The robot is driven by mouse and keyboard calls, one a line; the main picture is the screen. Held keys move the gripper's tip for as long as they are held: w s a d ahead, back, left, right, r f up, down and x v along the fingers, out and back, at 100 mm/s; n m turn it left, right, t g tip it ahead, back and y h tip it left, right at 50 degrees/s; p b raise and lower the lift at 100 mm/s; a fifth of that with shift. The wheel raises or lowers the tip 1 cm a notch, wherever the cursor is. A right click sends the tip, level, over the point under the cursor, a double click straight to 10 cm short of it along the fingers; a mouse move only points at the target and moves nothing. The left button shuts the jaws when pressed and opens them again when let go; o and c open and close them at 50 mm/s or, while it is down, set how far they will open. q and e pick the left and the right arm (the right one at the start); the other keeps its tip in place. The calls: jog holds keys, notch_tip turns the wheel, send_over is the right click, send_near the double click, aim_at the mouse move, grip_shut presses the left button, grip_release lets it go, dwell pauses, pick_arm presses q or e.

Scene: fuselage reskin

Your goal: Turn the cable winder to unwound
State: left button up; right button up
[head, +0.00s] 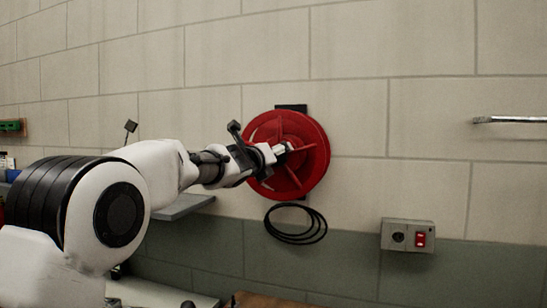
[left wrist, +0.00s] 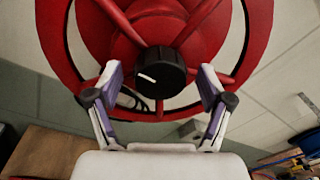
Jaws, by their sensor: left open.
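The cable winder (head: 312,143) is a red round reel with spokes, mounted on the block wall. In the left wrist view the winder (left wrist: 258,40) fills the top, with a black knob (left wrist: 160,72) bearing a white mark at its centre. My left gripper (head: 283,149) reaches the front of the winder. In the left wrist view its open fingers (left wrist: 159,82) stand on either side of the knob, with gaps visible between fingers and knob. A loop of black cable (head: 296,224) hangs below the winder. My right gripper is not in view.
A grey wall box (head: 408,235) with a red switch (head: 420,239) is at the lower right of the winder. A metal bar (head: 510,120) juts from the right edge. A grey shelf (head: 183,207) is below my left arm. The wall between is clear.

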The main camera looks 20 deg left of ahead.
pick_arm(q)
jog(key=shift+s, duration=0.1)
jog(key=s+a, duration=0.1)
jog(key=s, duration=1)
jog(key=shift+s+a, duration=0.2)
jog(key=shift+s, duration=0.15)
